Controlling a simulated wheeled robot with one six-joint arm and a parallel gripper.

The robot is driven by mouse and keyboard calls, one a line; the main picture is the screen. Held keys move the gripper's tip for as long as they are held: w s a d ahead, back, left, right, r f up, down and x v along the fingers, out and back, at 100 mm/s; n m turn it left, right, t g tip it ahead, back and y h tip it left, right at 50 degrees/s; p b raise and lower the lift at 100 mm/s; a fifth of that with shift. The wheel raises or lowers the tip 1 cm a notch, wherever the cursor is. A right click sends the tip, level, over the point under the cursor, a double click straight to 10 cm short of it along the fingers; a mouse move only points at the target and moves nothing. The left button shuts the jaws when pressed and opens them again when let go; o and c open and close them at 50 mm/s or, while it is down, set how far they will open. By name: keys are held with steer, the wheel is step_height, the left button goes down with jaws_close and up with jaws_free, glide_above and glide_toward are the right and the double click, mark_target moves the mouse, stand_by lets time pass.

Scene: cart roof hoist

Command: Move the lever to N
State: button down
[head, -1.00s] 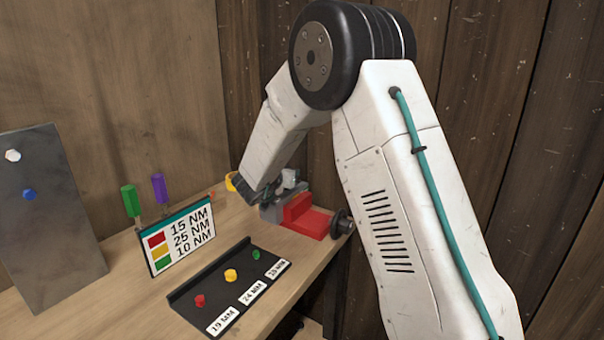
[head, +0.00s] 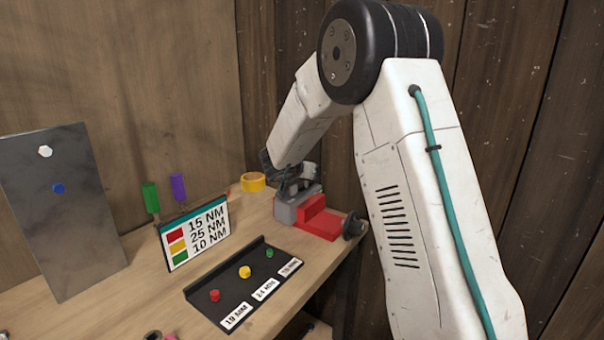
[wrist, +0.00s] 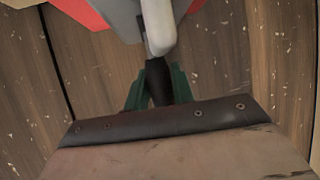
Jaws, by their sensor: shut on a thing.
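In the wrist view a pale grey lever (wrist: 157,25) with a black end (wrist: 156,78) runs down from the top of the picture. My gripper (wrist: 158,90) is shut on the black end, between its green fingers. In the head view my gripper (head: 284,180) is beside and above a grey and red vise-like device (head: 318,222) at the right end of the bench, and my arm partly hides it. The lever is hard to make out there. No N mark is readable in either view.
The wooden bench (head: 125,287) bears a black tray (head: 213,304) with coloured knobs and number labels, and a torque sign (head: 195,235). Green and purple-handled tools (head: 178,187) and a yellow ring (head: 253,182) stand behind. A grey panel (head: 62,215) is at left. A wooden wall closes the back.

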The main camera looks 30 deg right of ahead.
steer(key=c, duration=1.2)
jaws_free()
steer(key=shift+o, duration=0.2)
steer(key=v, duration=0.7)
steer(key=shift+s+a+r, duration=0.15)
steer(key=shift+s+a, duration=0.1)
steer(key=shift+a, duration=0.05)
